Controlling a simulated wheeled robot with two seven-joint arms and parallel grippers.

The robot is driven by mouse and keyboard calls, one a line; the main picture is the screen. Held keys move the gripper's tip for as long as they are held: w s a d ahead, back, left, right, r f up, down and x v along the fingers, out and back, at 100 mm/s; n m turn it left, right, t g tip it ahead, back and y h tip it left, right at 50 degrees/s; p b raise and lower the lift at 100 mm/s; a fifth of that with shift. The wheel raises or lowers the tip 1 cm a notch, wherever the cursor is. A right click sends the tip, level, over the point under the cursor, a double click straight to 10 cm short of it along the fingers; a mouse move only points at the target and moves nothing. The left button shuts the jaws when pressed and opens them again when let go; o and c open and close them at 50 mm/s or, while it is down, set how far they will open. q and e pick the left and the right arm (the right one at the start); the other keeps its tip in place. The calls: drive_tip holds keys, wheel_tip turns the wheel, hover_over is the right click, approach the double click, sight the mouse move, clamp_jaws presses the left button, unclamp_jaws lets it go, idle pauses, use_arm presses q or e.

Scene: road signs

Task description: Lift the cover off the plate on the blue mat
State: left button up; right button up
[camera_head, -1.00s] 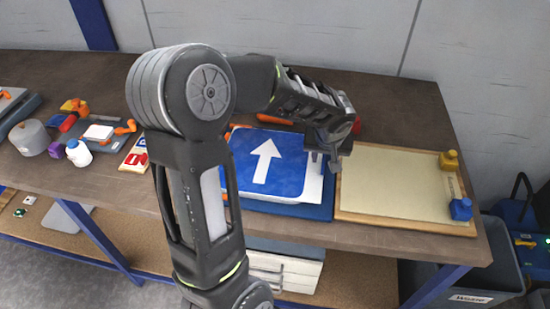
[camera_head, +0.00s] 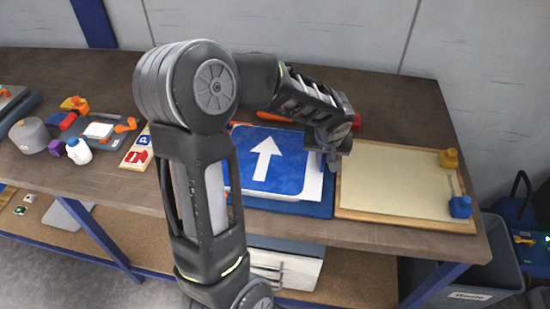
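A blue plate with a white up arrow (camera_head: 265,172) lies on the blue mat (camera_head: 310,209) near the middle of the bench. A white edge (camera_head: 314,187) shows along its right side; I cannot tell whether this is a cover or a sheet under the blue face. My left gripper (camera_head: 327,164) points down at the plate's right edge, over the white strip. Its fingertips are small and dark, so I cannot tell whether they are open, shut or touching the edge. My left arm hides the plate's left part. My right gripper is not in view.
Small signs (camera_head: 138,150), a white bottle (camera_head: 79,151) and tools crowd the left. The bench behind the board is clear.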

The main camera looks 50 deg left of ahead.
use_arm(q)
clamp_jaws()
idle(0.3)
wheel_tip(320, 180, up, 10)
drive_tip(key=b, duration=0.1)
idle(0.4)
drive_tip(key=shift+r, duration=0.1)
idle(0.5)
drive_tip(key=shift+r+p, duration=0.9)
drive_tip(key=shift+r, duration=0.8)
